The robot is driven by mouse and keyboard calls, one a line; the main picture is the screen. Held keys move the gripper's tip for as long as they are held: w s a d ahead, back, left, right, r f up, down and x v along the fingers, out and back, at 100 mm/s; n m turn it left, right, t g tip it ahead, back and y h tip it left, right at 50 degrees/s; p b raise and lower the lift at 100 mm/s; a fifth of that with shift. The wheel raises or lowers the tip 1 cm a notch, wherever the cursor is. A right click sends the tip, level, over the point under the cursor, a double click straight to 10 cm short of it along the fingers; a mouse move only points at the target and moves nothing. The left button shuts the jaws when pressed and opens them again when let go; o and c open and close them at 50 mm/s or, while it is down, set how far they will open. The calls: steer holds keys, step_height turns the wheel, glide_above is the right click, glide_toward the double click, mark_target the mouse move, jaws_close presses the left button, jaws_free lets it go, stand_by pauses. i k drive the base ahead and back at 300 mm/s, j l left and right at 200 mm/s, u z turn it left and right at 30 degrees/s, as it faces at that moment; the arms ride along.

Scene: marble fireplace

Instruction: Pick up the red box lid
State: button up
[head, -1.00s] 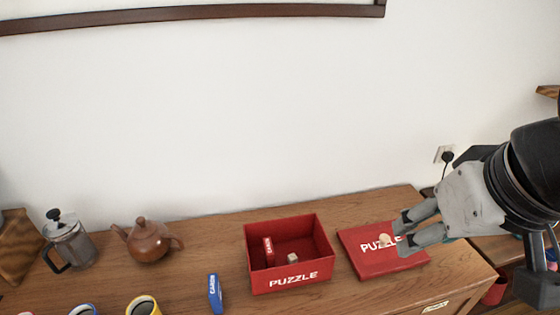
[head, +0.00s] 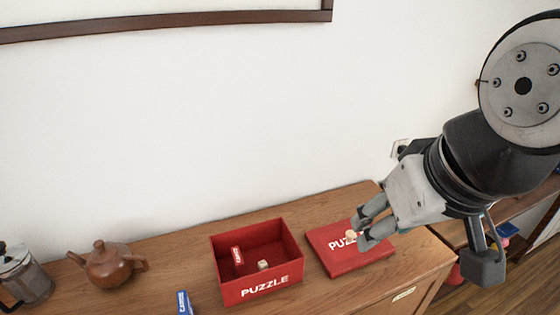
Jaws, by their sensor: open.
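The red box lid (head: 331,260), marked "PUZZLE", lies flat on the wooden cabinet top to the right of the open red box. A small light-coloured piece (head: 351,235) shows on or just above the lid, between my fingers in the picture. My gripper (head: 360,233) is open, its two fingers reaching in from the right over the lid's upper right part. The fingers hide some of the lid and its lettering. Whether the fingertips touch the lid cannot be told.
The open red puzzle box (head: 262,285) holds a small red card box (head: 237,256) and a die-like cube (head: 263,265). The cabinet's right edge is close to the lid.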

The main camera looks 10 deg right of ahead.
mark_target(334, 245)
steer(key=l+u, duration=0.4)
steer(key=l, duration=1)
